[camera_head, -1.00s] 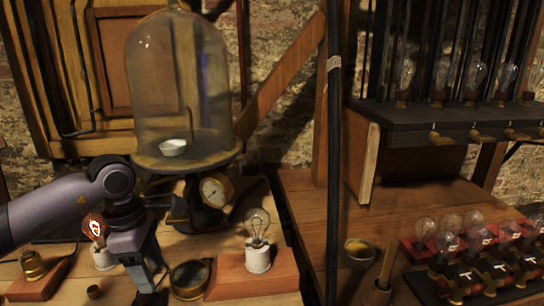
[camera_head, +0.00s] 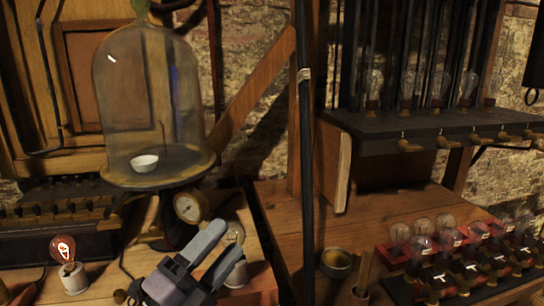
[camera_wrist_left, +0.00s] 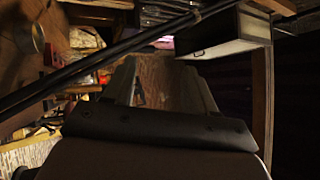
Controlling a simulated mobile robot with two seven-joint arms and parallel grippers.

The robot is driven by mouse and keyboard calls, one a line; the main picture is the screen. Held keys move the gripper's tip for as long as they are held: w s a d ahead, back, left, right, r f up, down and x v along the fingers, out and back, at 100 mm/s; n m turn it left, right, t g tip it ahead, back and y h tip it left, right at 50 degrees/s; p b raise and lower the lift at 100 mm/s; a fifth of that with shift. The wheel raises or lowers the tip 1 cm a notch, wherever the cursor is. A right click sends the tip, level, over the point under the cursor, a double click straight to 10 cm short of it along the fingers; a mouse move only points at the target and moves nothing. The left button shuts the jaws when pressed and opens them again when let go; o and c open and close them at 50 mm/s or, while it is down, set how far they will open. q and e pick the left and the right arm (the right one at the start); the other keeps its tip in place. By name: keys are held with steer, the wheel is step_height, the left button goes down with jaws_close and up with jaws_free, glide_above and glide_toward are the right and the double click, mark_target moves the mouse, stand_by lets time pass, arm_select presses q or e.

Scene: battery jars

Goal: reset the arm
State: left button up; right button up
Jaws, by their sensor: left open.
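My left gripper (camera_head: 226,240) is at the bottom of the head view, pointing up and to the right. Its two grey fingers are apart with nothing between them. It is in front of the clear bulb (camera_head: 236,230) and its white socket, and partly hides them. In the left wrist view the two fingers (camera_wrist_left: 162,78) are spread, with a brown wooden surface showing between them. My right gripper is in neither view.
A glass bell jar (camera_head: 150,95) with a white bowl (camera_head: 144,163) inside stands behind my gripper, above a round gauge (camera_head: 188,207). Red trays of bulbs (camera_head: 400,262) are at right. A dark upright pole (camera_head: 307,150) stands between the tables.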

arm_select(q)
steer(key=s+a+f+n+g+y, duration=0.4)
steer(key=a+f+n+y, duration=0.9)
steer(key=f+n, duration=0.45)
steer(key=s+a+f+n+g, duration=0.1)
steer(key=s+f+n+g, duration=0.1)
steer(key=s+f+g, duration=0.35)
steer(key=s+a+f+n+g, duration=0.1)
steer(key=s+f+n+g, duration=0.1)
steer(key=s, duration=0.6)
steer(key=s+f+n+g, duration=0.2)
steer(key=s+f+g, duration=0.15)
steer(key=s, duration=0.25)
steer(key=w+d+f+t+h+p, duration=0.1)
steer(key=w+d+f+t+p, duration=0.1)
steer(key=w+f+t+p, duration=0.2)
steer(key=shift+w+d+m+t+h+p, duration=0.3)
steer(key=shift+w+m+t+p, duration=0.2)
steer(key=shift+w+t, duration=1.05)
